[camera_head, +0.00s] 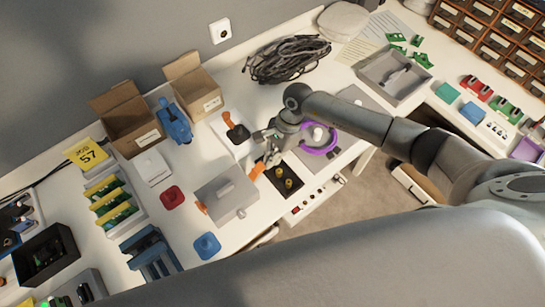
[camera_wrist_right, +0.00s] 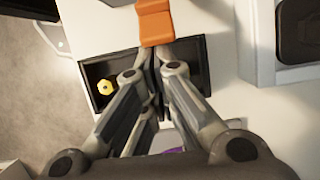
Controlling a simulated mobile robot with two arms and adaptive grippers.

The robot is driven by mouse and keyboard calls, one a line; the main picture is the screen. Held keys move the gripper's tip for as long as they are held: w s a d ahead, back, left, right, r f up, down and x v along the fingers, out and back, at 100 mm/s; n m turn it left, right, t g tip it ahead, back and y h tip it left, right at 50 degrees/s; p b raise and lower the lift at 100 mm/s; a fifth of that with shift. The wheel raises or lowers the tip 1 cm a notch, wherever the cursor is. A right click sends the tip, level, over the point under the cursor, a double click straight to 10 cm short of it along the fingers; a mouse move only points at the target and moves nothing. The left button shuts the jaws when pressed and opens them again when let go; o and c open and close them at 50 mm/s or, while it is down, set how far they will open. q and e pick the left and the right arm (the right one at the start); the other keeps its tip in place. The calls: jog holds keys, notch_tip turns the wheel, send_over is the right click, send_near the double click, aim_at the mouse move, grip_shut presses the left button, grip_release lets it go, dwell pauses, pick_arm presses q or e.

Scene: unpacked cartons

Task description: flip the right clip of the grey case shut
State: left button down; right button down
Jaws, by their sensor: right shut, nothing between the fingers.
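The grey case (camera_head: 226,197) lies on the white table with a grip-like piece on its top. One orange clip (camera_head: 201,208) shows at its left side. The right orange clip (camera_head: 256,172) juts out from its right side, towards my right gripper (camera_head: 268,160). In the right wrist view, this clip (camera_wrist_right: 155,22) is at the top middle, just ahead of the fingertips (camera_wrist_right: 156,52). The fingers are shut with nothing between them. Whether they touch the clip I cannot tell. My left gripper is not in view.
A black tray (camera_head: 269,180) with yellow-topped pieces lies right beside the case, under my right gripper. A purple ring (camera_head: 331,147) is to its right. A red piece (camera_head: 171,198) and a blue piece (camera_head: 207,246) lie near the case. The table's front edge is close.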

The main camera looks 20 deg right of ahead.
aim_at(262, 166)
jog(key=shift+r, duration=0.15)
jog(key=shift+r+h, duration=0.1)
jog(key=shift+h, duration=0.4)
jog(key=shift+s+a+r+p, duration=0.1)
jog(key=shift+a+r+p, duration=0.25)
jog(key=shift+p, duration=0.1)
jog(key=shift+s+a+r+t+h, duration=0.15)
jog(key=shift+a+r+t+h, duration=0.25)
jog(key=shift+r+h, duration=0.1)
jog(key=shift+s+a+r+t+h+b, duration=0.15)
jog(key=shift+a+r+t+h+b, duration=0.3)
jog(key=shift+h, duration=0.35)
jog(key=shift+s+a+r+b, duration=0.15)
jog(key=shift+s+a+b, duration=0.05)
jog(key=shift+a+b, duration=0.25)
jog(key=shift+r, duration=0.2)
jog(key=shift+r+p, duration=0.45)
jog(key=shift+r, duration=0.35)
